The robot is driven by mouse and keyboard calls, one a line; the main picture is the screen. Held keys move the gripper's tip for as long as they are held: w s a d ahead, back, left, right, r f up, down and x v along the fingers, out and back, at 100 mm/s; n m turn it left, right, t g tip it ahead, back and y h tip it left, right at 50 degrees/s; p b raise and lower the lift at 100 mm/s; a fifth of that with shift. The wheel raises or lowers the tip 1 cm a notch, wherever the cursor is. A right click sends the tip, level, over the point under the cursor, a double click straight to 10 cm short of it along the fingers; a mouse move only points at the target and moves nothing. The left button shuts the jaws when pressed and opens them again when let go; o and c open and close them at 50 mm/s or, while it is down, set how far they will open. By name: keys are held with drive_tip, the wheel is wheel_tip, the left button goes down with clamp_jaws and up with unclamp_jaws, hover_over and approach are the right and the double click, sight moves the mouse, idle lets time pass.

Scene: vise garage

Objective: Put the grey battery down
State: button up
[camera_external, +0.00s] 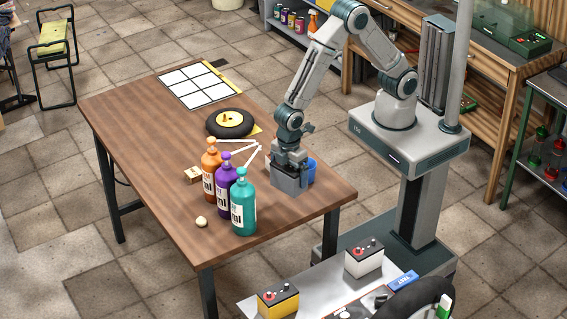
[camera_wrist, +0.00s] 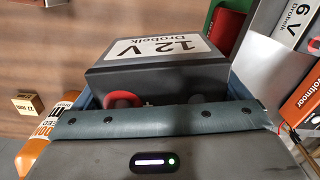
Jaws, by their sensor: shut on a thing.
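The grey battery (camera_external: 287,181) is at the right part of the wooden table (camera_external: 150,130), below my gripper (camera_external: 289,163). My gripper is shut on it.
Orange (camera_external: 209,178), purple (camera_external: 227,184) and teal (camera_external: 243,210) bottles stand left of the battery. White (camera_external: 364,261) and yellow (camera_external: 278,303) batteries sit at lower right.

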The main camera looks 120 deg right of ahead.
drive_tip(key=d, duration=0.1)
drive_tip(key=s+d+r+m+p, duration=0.1)
drive_tip(key=d, duration=0.1)
drive_tip(key=d+m, duration=0.1)
drive_tip(key=shift+s+d+r, duration=0.25)
drive_tip(key=shift+d, duration=0.05)
drive_tip(key=w+d+n+b, duration=0.35)
drive_tip(key=d+b, duration=0.45)
drive_tip(key=d, duration=0.7)
drive_tip(key=s+d+r+n+b, duration=0.1)
drive_tip(key=s+d+n+b, duration=0.2)
drive_tip(key=d, duration=0.5)
drive_tip(key=s+d+r+n+b, duration=0.1)
drive_tip(key=s+d+n+b, duration=0.1)
drive_tip(key=d+b, duration=0.5)
drive_tip(key=shift+w+a+f+p, duration=0.6)
drive_tip(key=shift+w+a+f, duration=0.15)
drive_tip(key=shift+w+f, duration=0.95)
drive_tip(key=shift+w+a+f+p, duration=0.7)
drive_tip(key=shift+w+f, duration=0.6)
drive_tip(key=shift+f, duration=0.65)
drive_tip(key=shift+w+a+f+p, duration=0.45)
drive_tip(key=shift+w+a+f, duration=0.4)
drive_tip(key=shift+w+f, duration=0.85)
drive_tip(key=shift+s+f, duration=0.2)
